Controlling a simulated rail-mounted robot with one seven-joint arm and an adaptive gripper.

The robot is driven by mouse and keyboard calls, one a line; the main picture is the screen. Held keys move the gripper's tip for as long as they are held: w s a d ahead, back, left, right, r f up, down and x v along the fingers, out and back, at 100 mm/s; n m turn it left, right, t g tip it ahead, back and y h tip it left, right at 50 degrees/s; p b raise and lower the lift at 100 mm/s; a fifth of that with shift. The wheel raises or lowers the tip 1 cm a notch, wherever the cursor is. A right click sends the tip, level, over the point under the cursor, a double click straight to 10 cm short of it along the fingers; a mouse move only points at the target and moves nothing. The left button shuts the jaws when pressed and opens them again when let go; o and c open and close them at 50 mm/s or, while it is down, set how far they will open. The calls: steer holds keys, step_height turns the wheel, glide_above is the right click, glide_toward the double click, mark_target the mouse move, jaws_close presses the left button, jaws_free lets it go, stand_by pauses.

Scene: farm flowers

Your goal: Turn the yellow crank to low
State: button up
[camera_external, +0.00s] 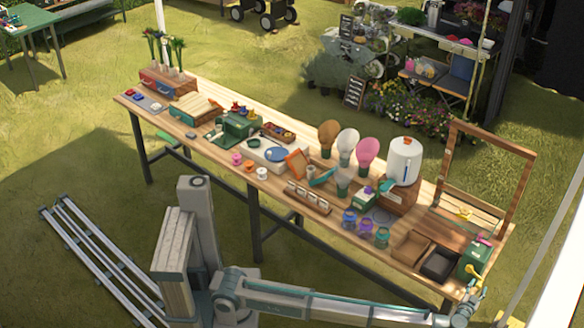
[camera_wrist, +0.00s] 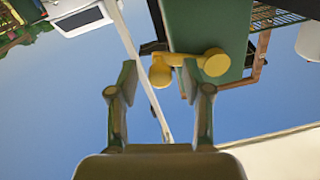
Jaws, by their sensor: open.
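The yellow crank (camera_external: 476,280) is on the side of a green box (camera_external: 475,257) at the right end of the long wooden table. In the wrist view the crank's round hub (camera_wrist: 215,63) lies against the green box (camera_wrist: 208,25), and its arm runs left to a rounded yellow knob (camera_wrist: 160,73). My gripper (camera_external: 474,291) is at the table's right end, close to the crank. In the wrist view my open gripper (camera_wrist: 159,82) has one finger on each side of the knob in the picture. I cannot tell whether either finger touches it. No low mark is readable.
A black tray (camera_external: 440,265) and a brown open box (camera_external: 411,247) stand left of the green box. A wooden frame (camera_external: 529,180) rises behind it. A white dispenser (camera_external: 405,160) and several jars stand farther left.

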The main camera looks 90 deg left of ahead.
steer(key=shift+w+a, duration=0.45)
steer(key=shift+a, duration=0.1)
jaws_close()
